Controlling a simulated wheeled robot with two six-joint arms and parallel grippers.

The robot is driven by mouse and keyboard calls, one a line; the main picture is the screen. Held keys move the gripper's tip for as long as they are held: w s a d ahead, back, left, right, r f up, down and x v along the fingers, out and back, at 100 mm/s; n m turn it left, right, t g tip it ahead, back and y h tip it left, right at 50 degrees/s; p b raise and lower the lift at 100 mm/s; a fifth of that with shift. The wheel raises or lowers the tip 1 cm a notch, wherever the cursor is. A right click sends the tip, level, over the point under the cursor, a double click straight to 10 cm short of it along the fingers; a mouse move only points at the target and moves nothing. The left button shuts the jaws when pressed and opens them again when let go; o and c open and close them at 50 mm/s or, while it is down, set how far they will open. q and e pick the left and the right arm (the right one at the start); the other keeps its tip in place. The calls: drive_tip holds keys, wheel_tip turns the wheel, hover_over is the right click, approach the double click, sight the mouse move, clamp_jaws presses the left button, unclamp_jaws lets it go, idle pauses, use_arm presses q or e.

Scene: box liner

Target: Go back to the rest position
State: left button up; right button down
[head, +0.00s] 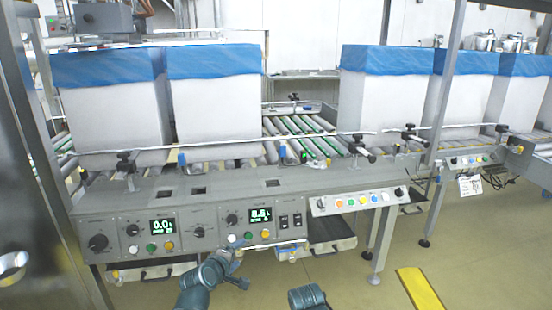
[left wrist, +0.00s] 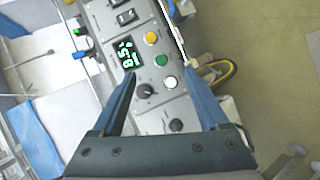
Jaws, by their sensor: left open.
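My left gripper (head: 238,262) is low in the middle of the head view, just in front of the grey control panel (head: 205,215) of the conveyor. In the left wrist view my left gripper (left wrist: 160,78) is open, with its two blue fingers apart and nothing between them. Behind the fingers that view shows the panel with its green display (left wrist: 127,53), knobs and buttons. I cannot tell whether the fingertips touch the panel. A dark teal part of my other arm shows at the bottom of the head view; the right gripper is not in view.
White boxes with blue liners, such as this one (head: 215,100), stand along the roller conveyor (head: 305,135). A smaller button panel (head: 360,200) is on the conveyor's front. A steel post stands at far left. Floor with a yellow strip (head: 420,288) is open at lower right.

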use_arm(q)
drive_tip(key=s+d+f+m+g, duration=0.7)
drive_tip(key=s+d+f+m, duration=0.2)
drive_tip(key=s+d+m, duration=0.15)
drive_tip(key=s+a+m+g+y+p, duration=0.15)
drive_tip(key=s+m+g+y, duration=0.4)
drive_tip(key=s, duration=0.75)
wheel_tip(320, 180, up, 36)
drive_tip(key=m+h+p, duration=0.1)
drive_tip(key=p, duration=3.6)
drive_tip(key=shift+d+r+p, duration=0.2)
drive_tip(key=shift+d+p, duration=0.1)
drive_tip(key=shift+p, duration=0.1)
drive_tip(key=shift+w, duration=0.1)
